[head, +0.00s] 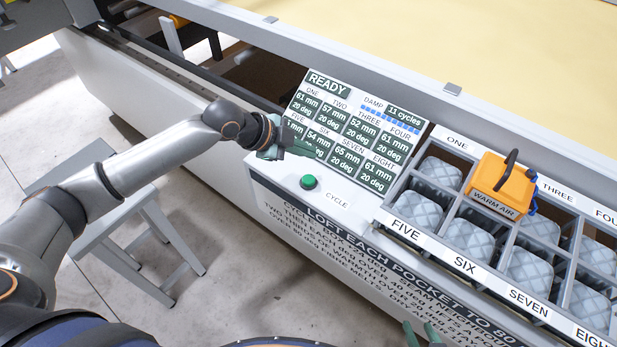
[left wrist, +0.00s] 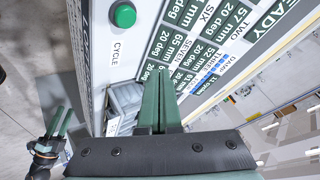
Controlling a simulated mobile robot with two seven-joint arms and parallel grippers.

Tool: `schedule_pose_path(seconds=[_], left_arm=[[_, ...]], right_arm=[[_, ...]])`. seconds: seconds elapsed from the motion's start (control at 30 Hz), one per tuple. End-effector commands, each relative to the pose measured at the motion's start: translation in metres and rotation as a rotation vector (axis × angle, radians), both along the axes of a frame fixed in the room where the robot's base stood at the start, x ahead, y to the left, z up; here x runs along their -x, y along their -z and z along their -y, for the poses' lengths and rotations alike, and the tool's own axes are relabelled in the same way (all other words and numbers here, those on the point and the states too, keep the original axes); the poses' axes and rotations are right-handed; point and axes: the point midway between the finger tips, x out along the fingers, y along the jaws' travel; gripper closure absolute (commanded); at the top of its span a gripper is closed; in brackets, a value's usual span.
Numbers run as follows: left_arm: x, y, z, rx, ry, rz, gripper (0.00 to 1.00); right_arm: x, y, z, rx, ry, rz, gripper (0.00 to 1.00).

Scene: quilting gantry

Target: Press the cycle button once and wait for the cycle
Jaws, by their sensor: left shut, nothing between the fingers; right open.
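The green round cycle button (head: 309,182) sits on the white console top beside the CYCLE label (head: 337,200). It also shows at the top of the left wrist view (left wrist: 123,14). My left gripper (head: 306,151) is shut and empty, above the console in front of the display's lower left corner, apart from the button. Its closed green fingers (left wrist: 160,105) show in the left wrist view. The display (head: 352,128) reads READY, with millimetre and degree values for pockets ONE to EIGHT. My right gripper (head: 422,335) is open and empty at the bottom edge.
A divided tray (head: 400,231) of quilted pockets stands right of the display. An orange WARM AIR unit (head: 503,183) with a black handle sits over its back row. A grey stool (head: 150,225) stands left of the console. A large cream quilting surface (head: 460,40) lies behind.

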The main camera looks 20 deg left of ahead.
Motion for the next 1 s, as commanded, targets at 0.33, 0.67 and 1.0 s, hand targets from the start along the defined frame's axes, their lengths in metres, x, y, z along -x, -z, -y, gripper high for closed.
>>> schedule_pose_path(seconds=[0.33,0.67,1.0], left_arm=[[-0.011,-0.009,-0.010,-0.006,0.002,0.025,1.00],[-0.011,-0.004,-0.010,-0.006,0.002,0.023,1.00],[-0.011,0.040,-0.010,-0.007,0.002,0.025,1.00]], right_arm=[[0.000,-0.001,0.000,0.000,-0.001,0.001,0.55],[-0.001,0.000,0.000,0.000,-0.001,0.002,0.55],[-0.002,0.026,-0.001,-0.001,-0.001,0.006,0.55]])
